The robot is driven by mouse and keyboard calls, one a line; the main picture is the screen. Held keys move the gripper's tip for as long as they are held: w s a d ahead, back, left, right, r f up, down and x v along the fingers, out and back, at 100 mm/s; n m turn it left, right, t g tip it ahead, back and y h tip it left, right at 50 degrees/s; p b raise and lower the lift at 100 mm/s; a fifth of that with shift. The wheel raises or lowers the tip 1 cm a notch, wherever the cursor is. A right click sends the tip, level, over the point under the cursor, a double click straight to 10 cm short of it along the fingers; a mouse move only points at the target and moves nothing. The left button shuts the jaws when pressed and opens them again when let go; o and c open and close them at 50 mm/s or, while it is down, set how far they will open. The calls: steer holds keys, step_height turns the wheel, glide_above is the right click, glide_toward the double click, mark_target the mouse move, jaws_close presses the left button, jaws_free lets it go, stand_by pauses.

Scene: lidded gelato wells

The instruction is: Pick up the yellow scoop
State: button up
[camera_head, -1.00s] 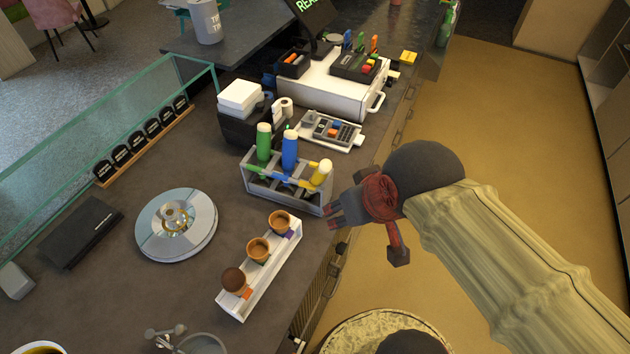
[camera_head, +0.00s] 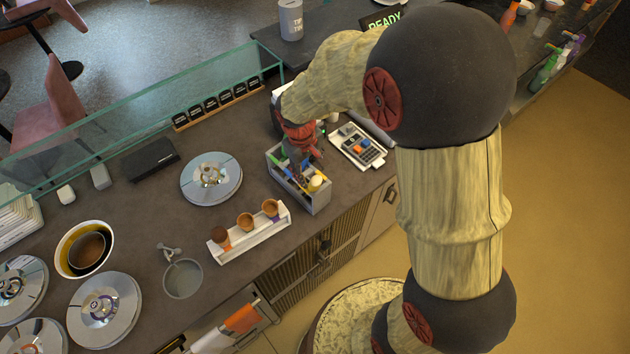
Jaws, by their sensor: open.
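The yellow scoop (camera_head: 316,183) stands in a grey caddy (camera_head: 314,205) on the dark counter, its pale-tipped handle leaning toward the right front corner. My gripper (camera_head: 297,170) is open and points down over the caddy, behind and left of the yellow handle. It looks apart from the yellow scoop, though its exact height is hard to tell. My gripper and arm hide most of the blue and green scoops; a bit of green (camera_head: 277,157) shows at the caddy's left side.
A white holder with several cones (camera_head: 242,243) stands left of the caddy. A keypad tray (camera_head: 358,146) sits to its right. A round steel lid (camera_head: 211,179) and a glass guard (camera_head: 140,112) are further left. My arm covers the right side of the view.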

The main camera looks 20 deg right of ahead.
mark_target(314, 190)
steer(key=shift+a+f+n, duration=0.2)
steer(key=shift+f+n, duration=0.1)
steer(key=shift+f, duration=0.55)
steer(key=shift+w+d+f+p, duration=0.2)
steer(key=shift+d+f+p, duration=0.05)
steer(key=shift+f, duration=0.9)
steer(key=shift+w+d+f+p, duration=0.2)
steer(key=shift+d+f+p, duration=0.1)
steer(key=shift+f, duration=0.8)
steer(key=shift+w+d+f+p, duration=0.2)
steer(key=shift+d+f, duration=0.05)
steer(key=shift+f, duration=0.9)
jaws_close()
